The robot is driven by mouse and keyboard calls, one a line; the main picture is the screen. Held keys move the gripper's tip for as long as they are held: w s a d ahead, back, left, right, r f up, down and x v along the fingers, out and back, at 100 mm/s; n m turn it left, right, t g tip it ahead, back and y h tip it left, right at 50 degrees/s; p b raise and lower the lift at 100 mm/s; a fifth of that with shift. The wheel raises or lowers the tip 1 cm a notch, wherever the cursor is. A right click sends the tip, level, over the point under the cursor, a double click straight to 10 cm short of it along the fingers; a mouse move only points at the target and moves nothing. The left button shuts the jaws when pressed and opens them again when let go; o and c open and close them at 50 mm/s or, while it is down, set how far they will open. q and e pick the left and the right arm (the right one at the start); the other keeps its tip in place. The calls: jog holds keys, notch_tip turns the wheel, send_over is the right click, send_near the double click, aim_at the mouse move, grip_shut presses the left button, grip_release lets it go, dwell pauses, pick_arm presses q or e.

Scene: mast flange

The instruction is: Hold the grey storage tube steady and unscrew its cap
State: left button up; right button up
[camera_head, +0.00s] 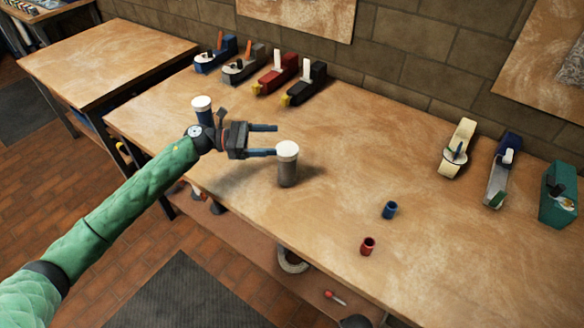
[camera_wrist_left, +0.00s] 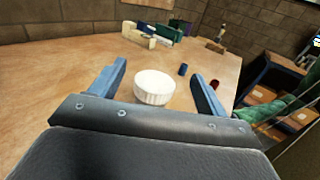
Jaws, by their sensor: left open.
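The grey storage tube (camera_head: 287,174) stands upright on the workbench with its white cap (camera_head: 287,149) on top. My left gripper (camera_head: 277,140) is open, level and empty, at about cap height just left of the tube. In the head view one fingertip appears right beside the cap; I cannot tell whether it touches. In the left wrist view the cap (camera_wrist_left: 154,88) shows in the gap between the two blue fingers of the open gripper (camera_wrist_left: 158,72), and it hides the tube's body. My right gripper is in neither view.
A second white-capped container (camera_head: 202,104) stands behind my left wrist. A blue cup (camera_head: 389,210) and a red cup (camera_head: 368,245) stand to the right. Several planes and tools line the wall, including a green one (camera_head: 558,194). The bench (camera_head: 370,130) is clear in the middle.

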aim_at(294, 157)
pick_arm(q)
notch_tip(294, 157, down, 7)
jog(key=d+p, duration=0.3)
jog(key=d, duration=0.3)
jog(key=shift+d+p, duration=0.3)
jog(key=shift+d+f, duration=0.1)
jog(key=shift+d, duration=0.35)
jog(key=c, duration=1.2)
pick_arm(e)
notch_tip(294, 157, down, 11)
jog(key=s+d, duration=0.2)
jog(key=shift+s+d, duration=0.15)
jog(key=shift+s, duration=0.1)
